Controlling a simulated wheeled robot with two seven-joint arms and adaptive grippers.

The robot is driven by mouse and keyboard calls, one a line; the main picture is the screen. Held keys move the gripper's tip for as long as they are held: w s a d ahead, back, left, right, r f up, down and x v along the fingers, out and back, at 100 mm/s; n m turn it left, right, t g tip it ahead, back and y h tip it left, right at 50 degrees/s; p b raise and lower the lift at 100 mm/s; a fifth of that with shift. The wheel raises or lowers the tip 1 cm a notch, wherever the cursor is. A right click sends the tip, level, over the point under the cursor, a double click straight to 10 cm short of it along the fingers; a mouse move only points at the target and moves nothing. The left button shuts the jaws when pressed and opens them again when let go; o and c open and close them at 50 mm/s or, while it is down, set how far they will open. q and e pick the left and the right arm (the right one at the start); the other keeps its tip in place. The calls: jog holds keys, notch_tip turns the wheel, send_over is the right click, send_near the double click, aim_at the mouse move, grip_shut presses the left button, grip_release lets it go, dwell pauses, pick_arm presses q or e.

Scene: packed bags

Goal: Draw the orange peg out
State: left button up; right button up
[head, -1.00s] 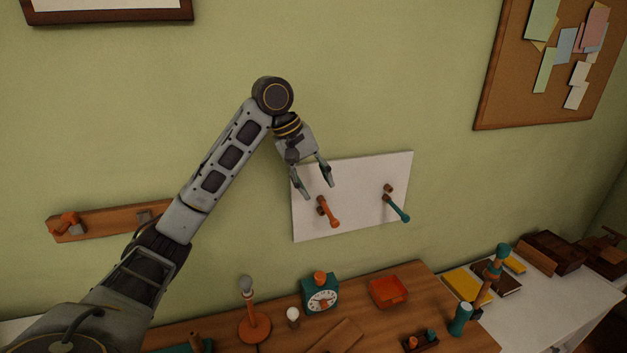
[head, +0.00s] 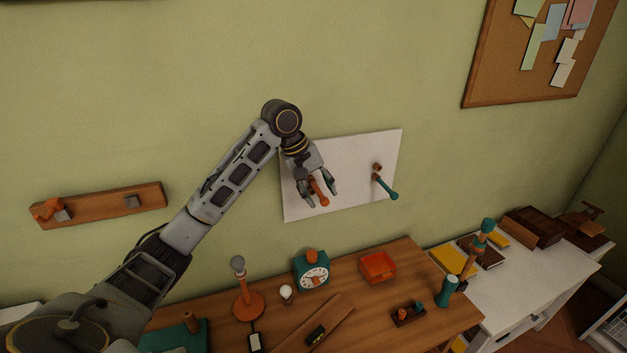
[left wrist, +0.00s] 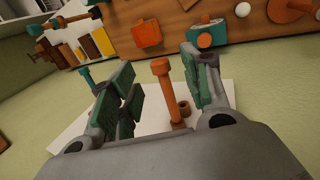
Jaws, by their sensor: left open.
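The orange peg (head: 319,191) sticks out from a white board (head: 343,147) on the green wall. It also shows in the left wrist view (left wrist: 164,88), with its rounded head toward the camera's far side and a brown collar (left wrist: 183,110) beside it. My left gripper (head: 319,202) is open, with its two fingers on either side of the orange peg. In the left wrist view the peg stands between the green-padded fingers (left wrist: 160,85), and gaps show at both sides. A teal peg (head: 387,190) sits in the same board to the right. My right gripper is not seen.
A wooden rail (head: 100,212) is on the wall at left.

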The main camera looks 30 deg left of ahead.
aim_at(324, 200)
pick_arm(q)
jog(key=shift+x, duration=1.5)
grip_shut()
jog(key=shift+s+d, duration=0.1)
jog(key=shift+d, duration=0.05)
jog(key=shift+s+d+p, duration=0.2)
jog(key=shift+p, duration=0.25)
jog(key=shift+s+d+p, duration=1.1)
jog(key=shift+s+d, duration=0.05)
jog(key=shift+d, duration=0.15)
